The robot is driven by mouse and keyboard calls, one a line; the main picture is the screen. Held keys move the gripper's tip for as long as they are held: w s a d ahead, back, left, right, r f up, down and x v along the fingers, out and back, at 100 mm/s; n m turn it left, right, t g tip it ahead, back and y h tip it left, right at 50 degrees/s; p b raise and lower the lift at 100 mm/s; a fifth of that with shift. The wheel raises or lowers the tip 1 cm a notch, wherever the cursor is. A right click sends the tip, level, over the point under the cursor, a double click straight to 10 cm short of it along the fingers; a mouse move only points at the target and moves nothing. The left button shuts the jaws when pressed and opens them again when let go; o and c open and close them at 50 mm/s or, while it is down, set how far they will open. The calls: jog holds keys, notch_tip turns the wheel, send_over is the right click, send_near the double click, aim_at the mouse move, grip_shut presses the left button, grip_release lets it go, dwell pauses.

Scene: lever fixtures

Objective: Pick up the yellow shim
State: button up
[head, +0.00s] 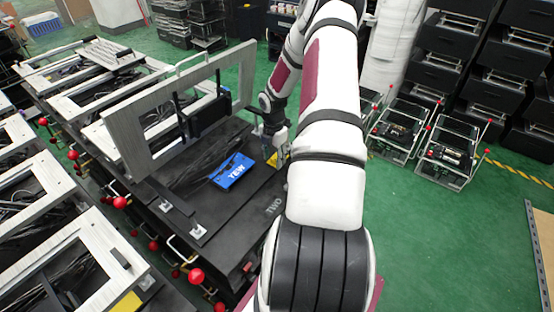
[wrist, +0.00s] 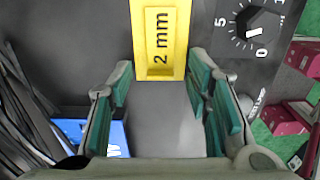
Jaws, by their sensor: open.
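The yellow shim (wrist: 161,40) is a flat yellow piece marked "2 mm". In the wrist view it lies at the top centre, beyond and between my fingertips. My gripper (wrist: 160,85) is open, with green-padded fingers to either side and nothing between them. In the head view a small part of the yellow shim (head: 284,158) shows beside my gripper (head: 274,150), low over the right end of the black fixture plate. The rest of it there is hidden by my gripper and arm.
A blue block (head: 233,170) with white lettering lies left of my gripper, near black cables. A dial (wrist: 252,27) is right of the shim. A grey upright frame (head: 125,140) stands on the fixture. Red-knobbed levers (head: 196,275) line its edge.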

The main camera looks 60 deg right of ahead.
jog(key=shift+c, duration=0.6)
jog(key=c, duration=0.7)
jog(key=shift+r, duration=0.1)
